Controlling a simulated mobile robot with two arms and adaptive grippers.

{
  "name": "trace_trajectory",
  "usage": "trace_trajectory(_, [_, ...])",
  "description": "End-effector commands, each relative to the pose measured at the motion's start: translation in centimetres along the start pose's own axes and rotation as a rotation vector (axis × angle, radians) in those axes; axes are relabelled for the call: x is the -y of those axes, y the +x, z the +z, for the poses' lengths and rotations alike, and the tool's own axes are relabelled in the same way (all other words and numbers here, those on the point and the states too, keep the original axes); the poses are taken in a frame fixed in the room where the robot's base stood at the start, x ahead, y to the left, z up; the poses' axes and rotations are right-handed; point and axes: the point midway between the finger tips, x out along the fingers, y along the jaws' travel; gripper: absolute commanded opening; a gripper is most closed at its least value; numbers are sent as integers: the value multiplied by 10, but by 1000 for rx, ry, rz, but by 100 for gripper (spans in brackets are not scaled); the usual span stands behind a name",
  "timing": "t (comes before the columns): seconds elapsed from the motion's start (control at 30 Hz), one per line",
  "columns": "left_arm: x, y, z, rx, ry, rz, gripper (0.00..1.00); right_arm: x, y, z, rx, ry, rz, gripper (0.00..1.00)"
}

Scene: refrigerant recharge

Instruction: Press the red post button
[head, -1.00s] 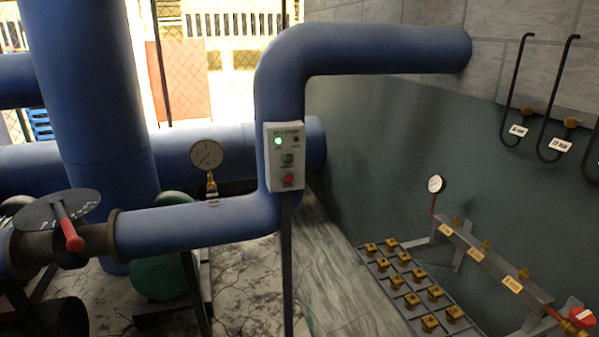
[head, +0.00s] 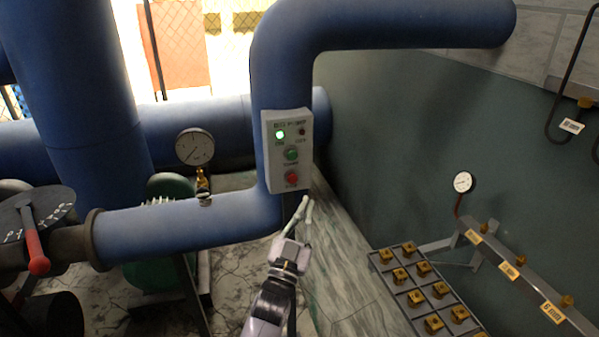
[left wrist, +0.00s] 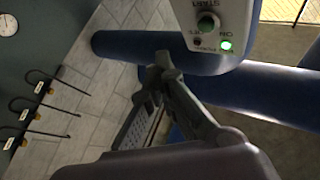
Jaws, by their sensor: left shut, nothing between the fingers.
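The red post button (head: 291,177) is the lowest control on a white control box (head: 270,165) on a post in front of the blue pipe. A green button (head: 291,153) sits above it, and a lit green lamp (head: 280,134) is at the top left. My left gripper (head: 306,200) is shut and empty, its fingertips just below the box's lower right in the head view. My right gripper is not in view.
A thick blue pipe (head: 285,75) runs behind and above the box. A pressure gauge (head: 195,147) stands to the left, beside a red-handled valve (head: 35,245). A rack of brass fittings (head: 412,290) and a wall gauge (head: 463,182) are at the right.

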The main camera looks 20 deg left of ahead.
Motion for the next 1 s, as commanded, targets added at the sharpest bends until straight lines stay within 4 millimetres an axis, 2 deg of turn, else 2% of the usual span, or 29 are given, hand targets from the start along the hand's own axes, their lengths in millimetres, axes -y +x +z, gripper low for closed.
trace_trajectory(0.33, [1,1,-2,-6,1,-2,0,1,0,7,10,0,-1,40])
trace_trajectory(0.53, [4,6,3,-6,2,-1,0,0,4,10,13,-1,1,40])
trace_trajectory(1.0, [36,49,35,-7,2,-1,0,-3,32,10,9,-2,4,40])
